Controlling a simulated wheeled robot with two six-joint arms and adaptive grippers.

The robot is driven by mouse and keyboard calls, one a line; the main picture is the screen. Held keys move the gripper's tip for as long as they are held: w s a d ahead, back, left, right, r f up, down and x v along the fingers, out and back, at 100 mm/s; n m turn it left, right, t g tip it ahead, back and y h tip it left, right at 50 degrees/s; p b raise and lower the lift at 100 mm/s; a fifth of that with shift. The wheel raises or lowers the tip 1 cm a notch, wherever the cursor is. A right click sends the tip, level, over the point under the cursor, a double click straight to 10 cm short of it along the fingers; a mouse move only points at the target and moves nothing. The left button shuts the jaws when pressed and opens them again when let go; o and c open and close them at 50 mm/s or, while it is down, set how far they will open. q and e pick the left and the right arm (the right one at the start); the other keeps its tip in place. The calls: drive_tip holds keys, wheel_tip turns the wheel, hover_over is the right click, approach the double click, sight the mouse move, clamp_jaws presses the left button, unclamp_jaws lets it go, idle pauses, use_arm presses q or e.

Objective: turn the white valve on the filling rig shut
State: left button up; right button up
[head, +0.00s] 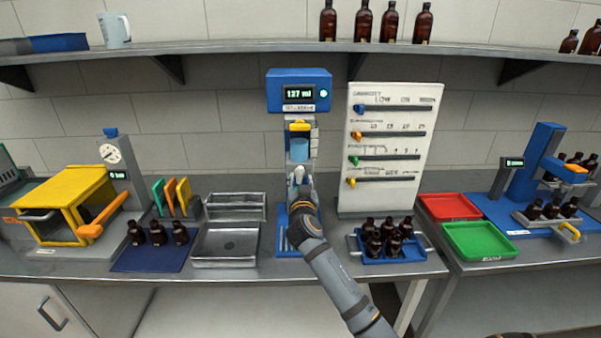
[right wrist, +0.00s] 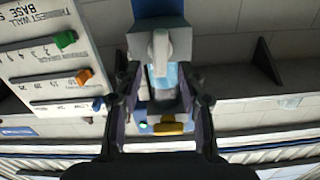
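The filling rig (head: 298,78) is a blue column at the back wall with a lit display reading about 127 ml. Its white valve (head: 298,173) sits low on the front, under a light-blue vessel (head: 299,149). The white valve lever (right wrist: 160,48) also shows in the right wrist view, just beyond the fingertips and between their lines. My right gripper (head: 301,192) is directly in front of the valve. In the right wrist view the two fingers (right wrist: 160,82) are apart with nothing clamped between them. Contact with the valve cannot be told. My left gripper is out of view.
A white slider board (head: 390,190) stands close right of the rig. A blue tray (head: 393,259) of amber bottles sits at front right. A metal tray (head: 222,262) and a blue mat (head: 130,264) with bottles lie left. A shelf (head: 230,51) runs overhead.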

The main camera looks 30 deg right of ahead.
sight(300, 174)
drive_tip(key=shift+x, duration=1.35)
clamp_jaws()
